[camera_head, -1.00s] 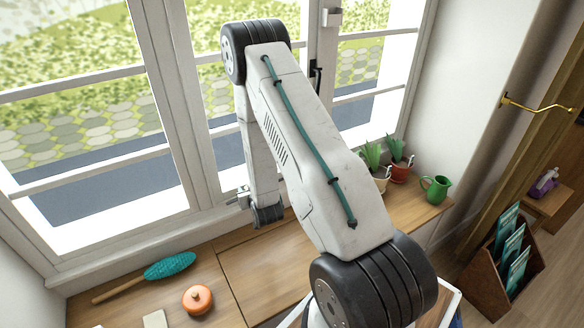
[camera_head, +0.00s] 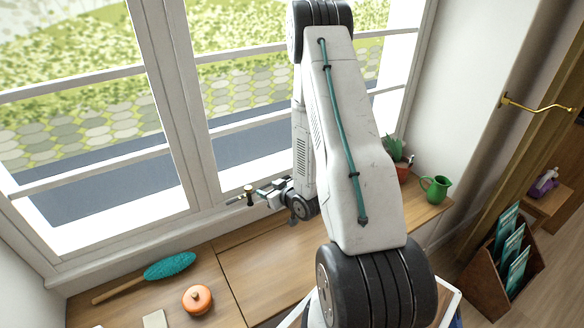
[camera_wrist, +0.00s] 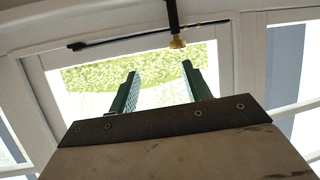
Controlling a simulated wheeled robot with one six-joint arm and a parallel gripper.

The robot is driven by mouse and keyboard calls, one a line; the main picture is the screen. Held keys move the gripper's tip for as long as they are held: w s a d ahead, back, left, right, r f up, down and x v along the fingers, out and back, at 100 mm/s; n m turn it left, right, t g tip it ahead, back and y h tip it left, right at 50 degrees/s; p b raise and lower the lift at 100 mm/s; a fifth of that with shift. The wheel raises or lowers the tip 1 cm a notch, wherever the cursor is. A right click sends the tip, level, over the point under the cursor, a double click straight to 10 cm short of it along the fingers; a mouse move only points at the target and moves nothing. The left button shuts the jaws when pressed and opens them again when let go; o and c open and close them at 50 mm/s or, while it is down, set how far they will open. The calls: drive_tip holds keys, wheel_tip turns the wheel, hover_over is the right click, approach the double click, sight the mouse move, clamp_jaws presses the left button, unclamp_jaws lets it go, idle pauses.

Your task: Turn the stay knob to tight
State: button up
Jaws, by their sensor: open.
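The stay knob is a small brass-yellow knob (camera_wrist: 177,42) on the dark stay bar (camera_wrist: 110,39) at the window, seen in the wrist view. A dark upright piece stands directly above the knob there. A small brass-coloured piece that looks like the knob shows in the head view (camera_head: 249,190), at the gripper's tip. My gripper (camera_wrist: 159,68) is open and empty, its two green fingers apart. In the wrist view the knob appears beyond the fingertips, nearer the right finger and outside the gap. The head view also shows my gripper (camera_head: 262,193), small, low before the window.
White window frames (camera_head: 180,110) stand close behind the arm. Open sill lies below the gripper.

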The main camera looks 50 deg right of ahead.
drive_tip(key=w+d+r+m+g+h, duration=0.1)
drive_tip(key=w+d+m+g+h, duration=0.1)
drive_tip(key=d+m+g+h, duration=0.3)
drive_tip(key=shift+d+r+m+g+h, duration=0.2)
drive_tip(key=shift+d+m+g+h, duration=0.2)
drive_tip(key=shift+d+m+h, duration=2.3)
drive_tip(key=shift+d+n, duration=0.7)
drive_tip(key=shift+d, duration=0.45)
